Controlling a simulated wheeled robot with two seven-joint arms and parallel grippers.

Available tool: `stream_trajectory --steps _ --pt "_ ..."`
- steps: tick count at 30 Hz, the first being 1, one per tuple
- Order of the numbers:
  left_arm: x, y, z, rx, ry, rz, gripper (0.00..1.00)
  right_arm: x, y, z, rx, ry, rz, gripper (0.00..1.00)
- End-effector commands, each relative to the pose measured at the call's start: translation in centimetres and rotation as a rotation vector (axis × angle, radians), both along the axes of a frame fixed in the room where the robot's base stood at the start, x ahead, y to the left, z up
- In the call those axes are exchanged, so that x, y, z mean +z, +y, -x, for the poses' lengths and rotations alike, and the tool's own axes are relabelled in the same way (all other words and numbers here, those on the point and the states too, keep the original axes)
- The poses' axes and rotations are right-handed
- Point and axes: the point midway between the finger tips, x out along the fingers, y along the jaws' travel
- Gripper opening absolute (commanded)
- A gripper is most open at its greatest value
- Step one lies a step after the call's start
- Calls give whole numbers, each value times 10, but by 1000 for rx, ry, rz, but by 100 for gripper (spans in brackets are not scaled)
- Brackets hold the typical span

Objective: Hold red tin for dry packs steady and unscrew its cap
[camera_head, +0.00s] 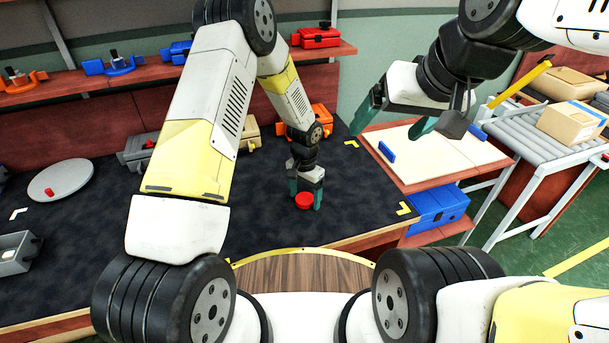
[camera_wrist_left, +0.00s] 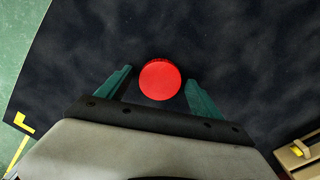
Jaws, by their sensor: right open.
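The red tin (camera_head: 304,201) stands on the dark mat near the middle of the head view. It also shows as a round red top (camera_wrist_left: 160,79) in the left wrist view; I cannot tell the cap from the body. My left gripper (camera_head: 305,191) points down at the tin with one green finger on each side. In the left wrist view a narrow gap shows between the tin and each finger, so the gripper is open around it. My right gripper (camera_head: 396,121) is open and empty, raised to the right, in front of a pale board.
The pale board (camera_head: 455,160) with small blue blocks lies on a red-edged side table at right. A grey round plate (camera_head: 60,180) with a red piece lies on the mat at left. Orange (camera_head: 322,118) and grey cases stand behind. Bare mat surrounds the tin.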

Motion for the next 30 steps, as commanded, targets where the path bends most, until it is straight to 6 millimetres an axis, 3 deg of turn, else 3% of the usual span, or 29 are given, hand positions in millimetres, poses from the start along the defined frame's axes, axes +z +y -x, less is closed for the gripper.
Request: stream_trajectory --steps 8,21,30 --pt "8 0 -1 0 -2 0 76 0 0 0 0 0 0 88" --pt "94 0 -1 0 -4 2 76 0 0 0 0 0 0 88" --pt "129 3 0 8 -8 3 76 0 0 0 0 0 0 88"
